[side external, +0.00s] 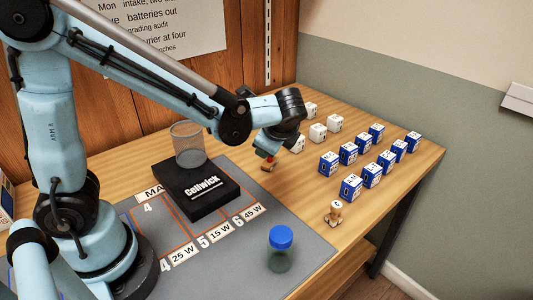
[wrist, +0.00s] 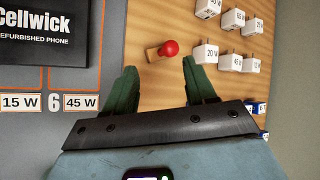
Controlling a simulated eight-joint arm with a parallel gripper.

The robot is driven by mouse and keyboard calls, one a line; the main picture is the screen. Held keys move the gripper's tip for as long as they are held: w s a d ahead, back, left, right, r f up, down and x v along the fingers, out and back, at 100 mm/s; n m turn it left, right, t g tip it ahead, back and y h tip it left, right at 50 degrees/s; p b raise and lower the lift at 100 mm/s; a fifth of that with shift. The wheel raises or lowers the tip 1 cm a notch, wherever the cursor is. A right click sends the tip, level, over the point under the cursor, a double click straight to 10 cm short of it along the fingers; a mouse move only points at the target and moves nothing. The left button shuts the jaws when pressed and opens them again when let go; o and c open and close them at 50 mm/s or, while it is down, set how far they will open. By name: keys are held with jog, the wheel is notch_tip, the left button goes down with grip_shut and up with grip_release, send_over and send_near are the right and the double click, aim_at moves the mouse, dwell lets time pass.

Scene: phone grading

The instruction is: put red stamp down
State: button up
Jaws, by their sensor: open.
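The red stamp (wrist: 169,48) has a round red knob and a wooden base, and rests on the wooden table. It is small and partly hidden below my gripper in the side view (side external: 268,165). My gripper (wrist: 158,68) is open, its two green fingers spread apart with nothing between them. In the wrist view the stamp lies just beyond the fingertips, apart from both. In the side view my gripper (side external: 269,150) is right above the stamp, and whether they touch there is hard to tell.
A black Cellwick box (side external: 203,190) with a clear cup (side external: 188,145) on it stands on the grey mat (side external: 305,252). A blue-lidded jar (side external: 280,250) and another stamp (side external: 334,213) are nearer the front. Several white (side external: 318,132) and blue boxes (side external: 351,187) stand right.

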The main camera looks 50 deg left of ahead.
jog(key=s+d+r+n+t+h, duration=0.1)
jog(key=s+r+n+t+h, duration=0.2)
jog(key=s+n+h, duration=0.4)
jog(key=s+n, duration=0.2)
jog(key=n, duration=0.4)
jog(key=shift+s, duration=0.35)
